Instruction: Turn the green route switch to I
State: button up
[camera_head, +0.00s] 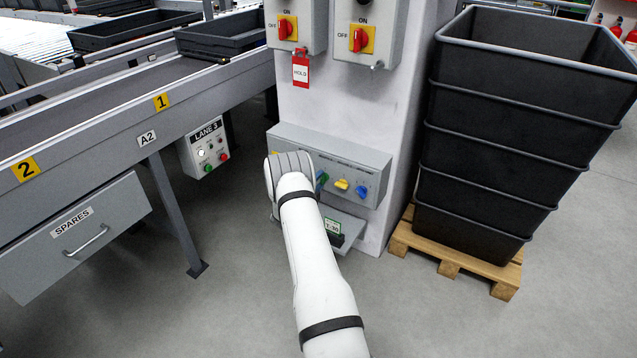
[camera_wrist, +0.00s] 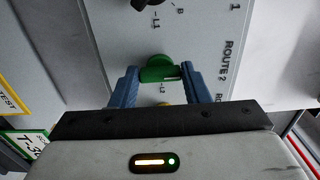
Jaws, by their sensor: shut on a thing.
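The green route switch (camera_wrist: 158,70) is a round green knob on a grey panel, beside the lettering "ROUTE 2" in the wrist view. My gripper (camera_wrist: 160,77) is shut on it, with one blue finger on each side of the knob. A pale mark shows at the knob's right side, but I cannot tell which position it points to. In the head view a bit of green (camera_head: 321,178) shows just right of my wrist, on the grey switch box (camera_head: 290,138). My fingers are mostly hidden there by my arm.
A yellow switch (camera_head: 341,184) and a blue switch (camera_head: 361,191) sit to the right on the same box. A black knob (camera_wrist: 145,3) is at the wrist view's top. Stacked black bins (camera_head: 515,130) stand right, a conveyor (camera_head: 120,110) left. Red-handled isolators (camera_head: 286,28) hang above.

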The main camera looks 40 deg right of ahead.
jog(key=shift+w, duration=0.1)
jog(key=o, duration=1)
jog(key=shift+a, duration=0.1)
jog(key=p+v, duration=0.2)
jog(key=v, duration=0.5)
jog(key=shift+s+a, duration=0.2)
jog(key=shift+a, duration=0.1)
